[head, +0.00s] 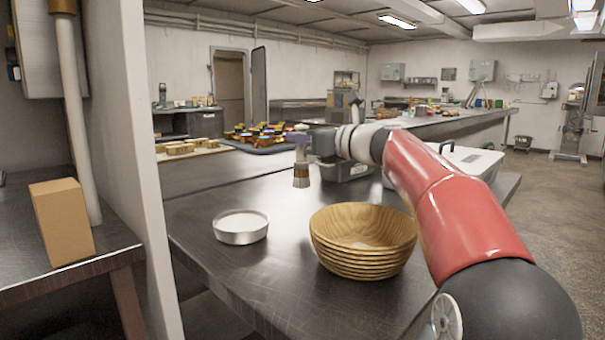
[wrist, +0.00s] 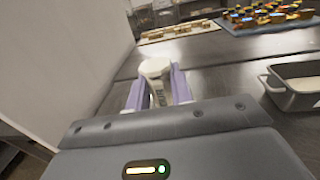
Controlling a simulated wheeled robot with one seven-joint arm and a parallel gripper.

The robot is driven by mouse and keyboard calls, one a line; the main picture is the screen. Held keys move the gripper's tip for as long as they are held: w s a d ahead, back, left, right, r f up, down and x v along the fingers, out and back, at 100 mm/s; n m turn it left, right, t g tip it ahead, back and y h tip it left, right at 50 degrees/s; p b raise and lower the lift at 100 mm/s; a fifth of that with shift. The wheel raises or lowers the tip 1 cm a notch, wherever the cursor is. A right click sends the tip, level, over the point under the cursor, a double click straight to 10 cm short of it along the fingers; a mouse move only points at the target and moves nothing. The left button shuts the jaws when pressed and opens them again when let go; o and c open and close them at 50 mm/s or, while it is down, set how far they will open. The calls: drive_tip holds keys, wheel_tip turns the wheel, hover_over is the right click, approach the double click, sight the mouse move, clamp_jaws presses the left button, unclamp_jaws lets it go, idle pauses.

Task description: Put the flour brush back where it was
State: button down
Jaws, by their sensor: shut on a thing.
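The flour brush (head: 301,177) hangs upright with its brown bristle end down, above the steel table, in the head view. My gripper (head: 299,139) is shut on its upper part. In the wrist view, the brush's pale handle top (wrist: 155,68) stands between the two lilac fingers of my gripper (wrist: 158,90). The brush appears clear of the table, behind the round dish and the bowls. Its bristles are hidden in the wrist view. The frames do not mark the place where the brush was before.
The steel table (head: 290,290) holds a round dish of white stuff (head: 241,228), stacked wooden bowls (head: 362,240), a grey tin (head: 345,172) and a white box (head: 472,160). A dark tray (head: 262,149) of small colourful items lies beyond. A pale wall (head: 125,150) edges the left.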

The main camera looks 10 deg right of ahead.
sight(307, 164)
drive_tip(key=shift+f+b, duration=0.75)
drive_tip(key=shift+f, duration=2.3)
drive_tip(key=shift+f, duration=0.2)
drive_tip(key=c, duration=1.2)
unclamp_jaws()
drive_tip(key=shift+c, duration=0.2)
drive_tip(key=shift+r, duration=0.25)
drive_tip(key=b+v, duration=0.1)
drive_tip(key=v, duration=1.1)
drive_tip(key=shift+d, duration=0.1)
